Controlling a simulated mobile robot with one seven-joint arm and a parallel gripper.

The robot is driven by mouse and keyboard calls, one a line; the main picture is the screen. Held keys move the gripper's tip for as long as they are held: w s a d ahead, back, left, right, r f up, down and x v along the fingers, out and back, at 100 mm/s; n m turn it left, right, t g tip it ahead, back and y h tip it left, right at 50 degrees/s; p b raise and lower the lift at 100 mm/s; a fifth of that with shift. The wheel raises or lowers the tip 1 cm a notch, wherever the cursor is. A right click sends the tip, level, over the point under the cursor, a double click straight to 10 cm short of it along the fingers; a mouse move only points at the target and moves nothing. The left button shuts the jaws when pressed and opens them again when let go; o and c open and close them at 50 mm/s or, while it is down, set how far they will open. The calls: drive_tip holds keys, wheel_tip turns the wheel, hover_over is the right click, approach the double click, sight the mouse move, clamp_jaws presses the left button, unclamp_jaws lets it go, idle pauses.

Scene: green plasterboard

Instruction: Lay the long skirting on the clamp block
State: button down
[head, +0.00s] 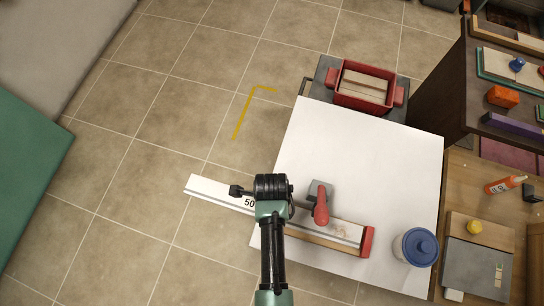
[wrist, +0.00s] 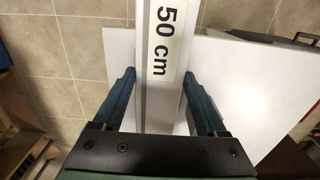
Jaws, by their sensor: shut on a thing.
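The long skirting (head: 212,192) is a white board with a "50 cm" label. It also shows in the wrist view (wrist: 163,92), between the two blue fingers of my gripper (wrist: 158,76), which is shut on it. In the head view my gripper (head: 272,190) is over the skirting's middle; its fingers are hidden there. The skirting's left end juts past the white table over the floor. Its right part is over a wooden block (head: 318,242) with a red end stop (head: 367,241). A grey clamp with a red lever (head: 320,205) stands beside it. I cannot tell whether skirting and block touch.
The white table (head: 375,165) is clear behind the clamp. A blue-lidded jar (head: 420,247) stands at its right. A red bin (head: 364,84) with wooden pieces is behind. A dark shelf and a wooden bench (head: 460,190) are at the right.

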drive_tip(key=shift+w+d, duration=0.1)
drive_tip(key=shift+f+b, duration=1.15)
drive_tip(key=shift+f, duration=0.8)
drive_tip(key=shift+f+b, duration=0.4)
drive_tip(key=shift+f, duration=0.2)
unclamp_jaws()
wheel_tip(320, 180, up, 13)
drive_tip(key=shift+b, duration=0.35)
